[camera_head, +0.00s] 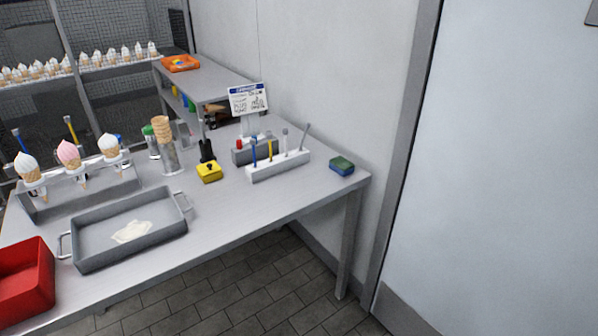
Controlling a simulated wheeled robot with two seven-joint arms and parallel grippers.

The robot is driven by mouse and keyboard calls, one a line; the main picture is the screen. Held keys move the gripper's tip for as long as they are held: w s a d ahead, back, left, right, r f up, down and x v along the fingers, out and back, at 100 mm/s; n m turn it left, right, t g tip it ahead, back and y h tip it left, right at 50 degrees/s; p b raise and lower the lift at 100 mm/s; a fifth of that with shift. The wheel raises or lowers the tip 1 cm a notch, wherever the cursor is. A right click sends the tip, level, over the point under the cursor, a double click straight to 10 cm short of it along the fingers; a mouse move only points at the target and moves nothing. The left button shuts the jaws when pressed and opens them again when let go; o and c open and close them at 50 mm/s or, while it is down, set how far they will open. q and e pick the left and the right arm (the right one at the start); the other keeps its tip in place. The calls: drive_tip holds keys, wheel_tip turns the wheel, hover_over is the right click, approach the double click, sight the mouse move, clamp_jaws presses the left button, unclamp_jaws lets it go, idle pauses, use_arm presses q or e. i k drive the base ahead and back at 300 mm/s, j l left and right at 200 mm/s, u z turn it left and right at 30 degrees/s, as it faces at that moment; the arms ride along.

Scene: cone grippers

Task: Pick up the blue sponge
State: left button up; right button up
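The blue sponge (341,167) lies flat on the right end of the metal table, near the wall. It has a green top layer and blue sides. Nothing touches it, and the nearest thing is the white holder to its left. Neither of my grippers shows in the head view.
The metal table (232,206) has a free front right corner. A white holder (277,166) holds several upright tools. A yellow box (209,171), a grey tray (128,230), a red bin (24,280) and a cone stand (80,192) are farther left. A wall rises behind.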

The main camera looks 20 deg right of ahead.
sight(341, 166)
drive_tip(key=i+z, duration=0.4)
drive_tip(key=i, duration=0.15)
drive_tip(key=i+j+z, duration=0.1)
drive_tip(key=i+z, duration=0.3)
drive_tip(key=i, duration=0.15)
